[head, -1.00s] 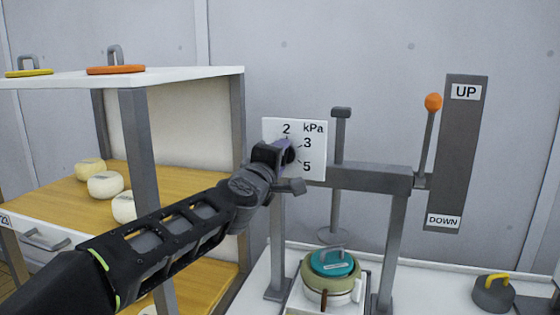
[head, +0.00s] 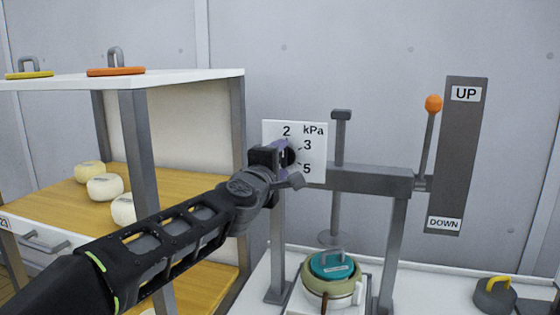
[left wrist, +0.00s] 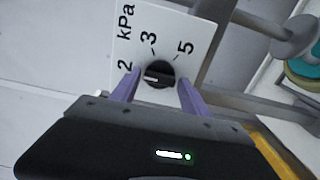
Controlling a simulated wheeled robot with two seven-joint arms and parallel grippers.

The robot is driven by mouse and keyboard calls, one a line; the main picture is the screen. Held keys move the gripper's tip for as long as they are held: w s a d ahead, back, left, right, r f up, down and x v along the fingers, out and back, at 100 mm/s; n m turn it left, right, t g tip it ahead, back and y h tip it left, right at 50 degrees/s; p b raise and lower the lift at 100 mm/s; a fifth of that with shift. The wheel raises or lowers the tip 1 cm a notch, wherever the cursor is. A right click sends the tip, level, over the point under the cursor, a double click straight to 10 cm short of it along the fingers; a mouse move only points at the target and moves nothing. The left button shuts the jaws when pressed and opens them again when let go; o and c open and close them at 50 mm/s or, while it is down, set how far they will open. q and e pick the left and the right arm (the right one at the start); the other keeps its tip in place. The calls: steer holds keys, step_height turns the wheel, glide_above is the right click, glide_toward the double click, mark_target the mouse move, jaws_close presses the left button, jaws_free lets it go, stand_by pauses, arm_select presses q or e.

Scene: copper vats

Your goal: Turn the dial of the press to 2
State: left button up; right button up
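The black dial (left wrist: 159,74) sits on a white panel (left wrist: 178,25) marked 2, 3, 5 and kPa. A pale mark on the dial lies nearly level in the left wrist view, its left end on the side of the 2. I cannot tell if it lines up exactly. My left gripper (left wrist: 160,83) has its two purple fingers on either side of the dial, with small gaps showing, so it looks open around it. In the head view the left gripper (head: 284,155) covers much of the dial on the panel (head: 315,170). My right gripper is not in view.
The press frame (head: 370,179) stands right of the panel, with a teal-lidded pot (head: 332,266) below. An orange-knobbed lever (head: 431,140) stands beside the UP/DOWN plate (head: 458,155). A shelf (head: 175,80) with cheeses (head: 104,187) is at left.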

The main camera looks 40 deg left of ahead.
arm_select(q)
steer(key=shift+o, duration=1)
steer(key=shift+s, duration=0.1)
steer(key=v, duration=0.7)
steer(key=shift+s+d+p, duration=0.15)
steer(key=shift+s+p, duration=0.15)
